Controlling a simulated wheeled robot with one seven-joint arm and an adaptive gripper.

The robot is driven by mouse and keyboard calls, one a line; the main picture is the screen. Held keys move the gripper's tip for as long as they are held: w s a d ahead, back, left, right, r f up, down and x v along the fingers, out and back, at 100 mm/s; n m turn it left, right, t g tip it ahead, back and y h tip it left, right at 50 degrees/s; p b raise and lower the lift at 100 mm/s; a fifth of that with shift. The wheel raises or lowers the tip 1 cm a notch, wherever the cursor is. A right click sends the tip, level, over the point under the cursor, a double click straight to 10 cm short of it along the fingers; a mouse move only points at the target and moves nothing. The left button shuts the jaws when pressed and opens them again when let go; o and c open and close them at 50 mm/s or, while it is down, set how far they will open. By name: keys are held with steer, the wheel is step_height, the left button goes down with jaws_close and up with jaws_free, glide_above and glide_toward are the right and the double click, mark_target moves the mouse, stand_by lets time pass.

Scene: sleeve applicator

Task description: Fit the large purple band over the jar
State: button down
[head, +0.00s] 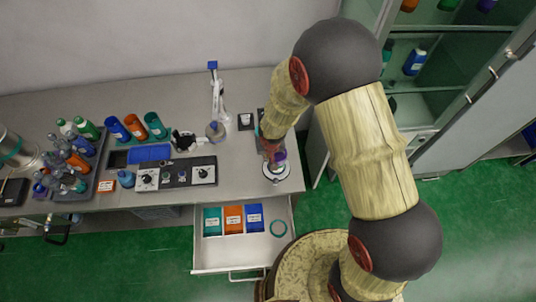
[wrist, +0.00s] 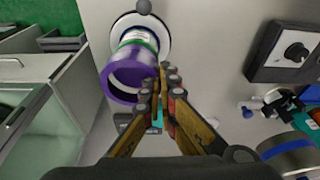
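The large purple band (wrist: 118,92) is a wide ring with its open end towards the wrist camera. The jar (wrist: 141,36), with a green and white label, stands on a round white plate (wrist: 158,50) just behind the band in that view. The band lines up with the jar's top end; how far it is over the jar, I cannot tell. My gripper (wrist: 166,76) has its fingertips close together at the band's right edge and appears shut on its wall. In the head view, my gripper (head: 270,146) is beside the purple band (head: 279,156), above the plate.
A control panel (head: 176,175) with knobs is left of the plate. Several bottles stand in a rack (head: 97,166) further left. A glass cabinet (head: 480,90) is at right.

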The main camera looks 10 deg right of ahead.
steer(key=shift+f, duration=0.2)
stand_by(0.5)
steer(key=shift+f+b, duration=0.65)
steer(key=shift+b, duration=0.2)
steer(key=c, duration=2)
jaws_free()
steer(key=shift+r, duration=0.1)
steer(key=shift+c, duration=0.2)
steer(key=o, duration=0.4)
steer(key=shift+o, duration=0.9)
steer(key=w+p+v, duration=0.2)
steer(key=p+v, duration=0.7)
steer(key=v, duration=0.1)
steer(key=shift+w+r+p, duration=0.2)
steer(key=shift+r+p, duration=0.15)
steer(key=shift+r, duration=0.35)
steer(key=shift+a+f, duration=0.1)
